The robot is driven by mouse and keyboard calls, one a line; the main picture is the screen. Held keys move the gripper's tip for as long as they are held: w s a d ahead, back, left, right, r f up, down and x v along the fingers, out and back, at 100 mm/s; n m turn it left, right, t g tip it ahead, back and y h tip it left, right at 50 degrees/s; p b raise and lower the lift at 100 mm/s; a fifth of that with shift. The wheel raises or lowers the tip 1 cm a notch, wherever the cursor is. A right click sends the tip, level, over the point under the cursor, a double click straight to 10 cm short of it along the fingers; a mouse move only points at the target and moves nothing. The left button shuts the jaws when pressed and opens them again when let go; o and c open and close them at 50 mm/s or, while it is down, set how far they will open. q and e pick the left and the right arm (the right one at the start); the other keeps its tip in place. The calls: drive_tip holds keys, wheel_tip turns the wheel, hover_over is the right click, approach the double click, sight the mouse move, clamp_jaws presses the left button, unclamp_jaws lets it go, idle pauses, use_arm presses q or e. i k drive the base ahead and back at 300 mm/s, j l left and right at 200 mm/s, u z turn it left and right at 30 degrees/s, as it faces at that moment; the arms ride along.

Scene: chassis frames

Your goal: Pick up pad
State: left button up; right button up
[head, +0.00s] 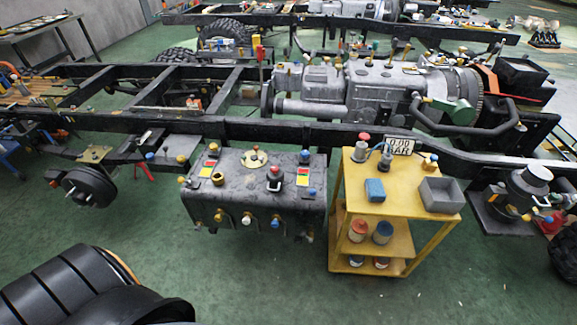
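A small blue block, which looks like the pad (375,190), lies on the top shelf of the yellow cart (400,207) at the right of the middle. It sits left of an open grey bin (440,194) and apart from it. Nothing covers the pad from this view. Neither of my grippers shows in the head view.
A gauge display (400,146) and small fittings stand at the cart's back edge. Red and blue cans (382,233) stand on its lower shelf. A dark tank (255,190) with knobs is left of the cart, below the chassis rail (225,127).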

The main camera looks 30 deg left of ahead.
sight(374, 189)
drive_tip(key=i+l+u, duration=0.15)
drive_tip(key=i+l, duration=0.15)
drive_tip(key=i+l+u, duration=0.3)
drive_tip(key=i+l, duration=0.2)
drive_tip(key=l, duration=0.25)
drive_tip(key=i+l+u, duration=0.15)
drive_tip(key=l, duration=0.25)
drive_tip(key=i+l+u, duration=0.15)
drive_tip(key=l, duration=0.3)
drive_tip(key=i, duration=0.1)
